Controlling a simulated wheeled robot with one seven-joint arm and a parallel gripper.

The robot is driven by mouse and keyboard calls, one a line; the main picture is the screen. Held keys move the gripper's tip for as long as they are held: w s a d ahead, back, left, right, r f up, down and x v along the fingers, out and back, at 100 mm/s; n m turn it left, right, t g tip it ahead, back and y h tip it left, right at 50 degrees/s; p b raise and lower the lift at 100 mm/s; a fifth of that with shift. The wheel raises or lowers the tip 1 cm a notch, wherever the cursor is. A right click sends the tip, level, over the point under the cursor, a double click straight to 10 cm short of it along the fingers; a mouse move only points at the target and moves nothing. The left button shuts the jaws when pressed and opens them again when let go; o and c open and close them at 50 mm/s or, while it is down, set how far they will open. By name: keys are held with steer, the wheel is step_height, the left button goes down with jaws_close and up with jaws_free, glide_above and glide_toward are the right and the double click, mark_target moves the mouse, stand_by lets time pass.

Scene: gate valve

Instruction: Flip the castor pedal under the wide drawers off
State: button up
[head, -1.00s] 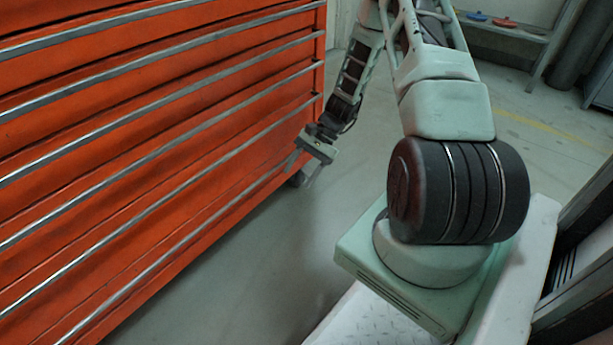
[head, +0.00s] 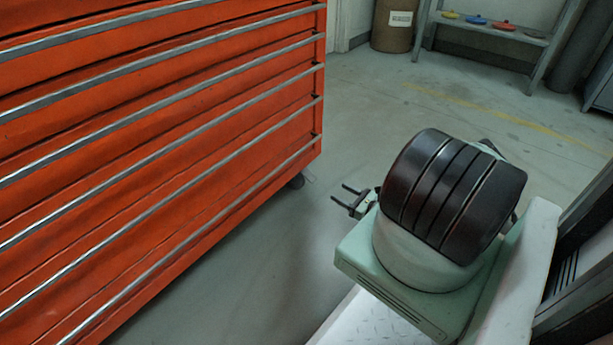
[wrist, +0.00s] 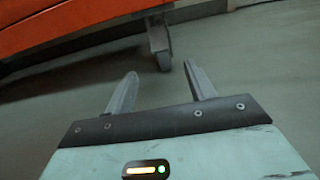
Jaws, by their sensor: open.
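The wide drawers (head: 170,120) are an orange cabinet with long metal handles, filling the left of the head view. A dark castor (head: 297,181) shows under the cabinet's near right corner. In the wrist view the castor (wrist: 160,45) hangs below the orange edge, ahead of my gripper and between the lines of its fingers. Its pedal is too small and dark to make out. My gripper (head: 344,197) is open and empty, low and to the right of the castor, apart from it. In the wrist view my gripper (wrist: 160,88) shows both fingers spread with nothing between them.
Bare grey floor (head: 250,250) lies around the castor and in front of the cabinet. A brown drum (head: 393,25) and a bench (head: 490,30) with several coloured discs stand at the back. A dark cabinet edge (head: 580,265) is at the right.

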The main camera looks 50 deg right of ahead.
mark_target(311, 177)
steer(key=w+b, duration=0.2)
steer(key=w, duration=0.3)
steer(key=w+a+b, duration=0.1)
steer(key=w+b, duration=0.1)
steer(key=w, duration=0.3)
steer(key=w+b, duration=0.2)
steer(key=w, duration=0.3)
steer(key=shift+w+a+f+b, duration=0.1)
steer(key=shift+w+a+b, duration=0.1)
steer(key=shift+b, duration=0.1)
steer(key=shift+w, duration=0.4)
